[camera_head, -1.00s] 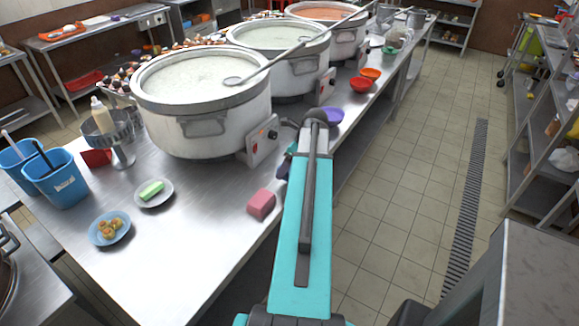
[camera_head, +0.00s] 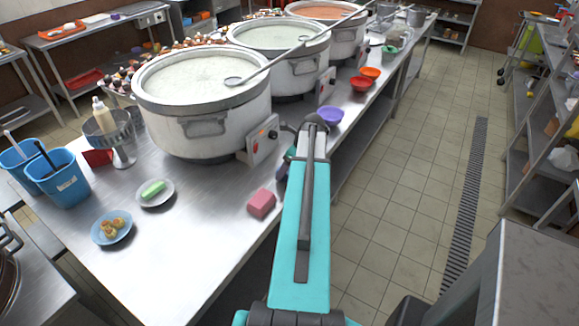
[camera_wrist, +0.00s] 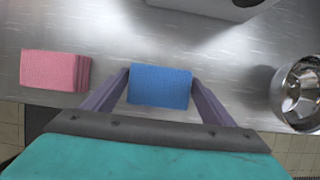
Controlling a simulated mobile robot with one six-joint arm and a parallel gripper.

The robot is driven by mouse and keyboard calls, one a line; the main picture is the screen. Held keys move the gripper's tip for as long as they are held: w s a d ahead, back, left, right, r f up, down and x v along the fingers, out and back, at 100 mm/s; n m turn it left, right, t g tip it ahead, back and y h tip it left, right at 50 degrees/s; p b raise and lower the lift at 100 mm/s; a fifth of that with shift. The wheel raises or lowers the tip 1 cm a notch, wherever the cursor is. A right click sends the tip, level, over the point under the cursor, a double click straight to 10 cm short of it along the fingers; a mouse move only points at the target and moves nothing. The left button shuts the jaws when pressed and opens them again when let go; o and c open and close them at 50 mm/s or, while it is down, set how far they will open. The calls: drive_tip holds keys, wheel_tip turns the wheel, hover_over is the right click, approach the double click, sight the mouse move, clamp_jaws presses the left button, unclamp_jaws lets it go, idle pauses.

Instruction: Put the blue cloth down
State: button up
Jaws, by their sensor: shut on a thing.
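In the wrist view the blue cloth (camera_wrist: 160,86) is a small textured block between the two purple fingers of my gripper (camera_wrist: 161,92). My gripper is shut on it, one finger at each side. The cloth is over the steel counter near its front edge; I cannot tell whether it touches the surface. In the head view my turquoise arm hides the cloth and most of the gripper.
A pink block (camera_wrist: 54,70) lies left of the cloth, also in the head view (camera_head: 262,203). A shiny metal bowl (camera_wrist: 298,92) stands to the right. A big white stockpot (camera_head: 203,110) stands behind.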

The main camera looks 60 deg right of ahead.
drive_tip(key=shift+f, duration=0.5)
drive_tip(key=shift+f, duration=0.1)
drive_tip(key=o, duration=0.9)
drive_tip(key=shift+b+v, duration=1.15)
drive_tip(key=shift+v, duration=4.95)
drive_tip(key=shift+w, duration=0.1)
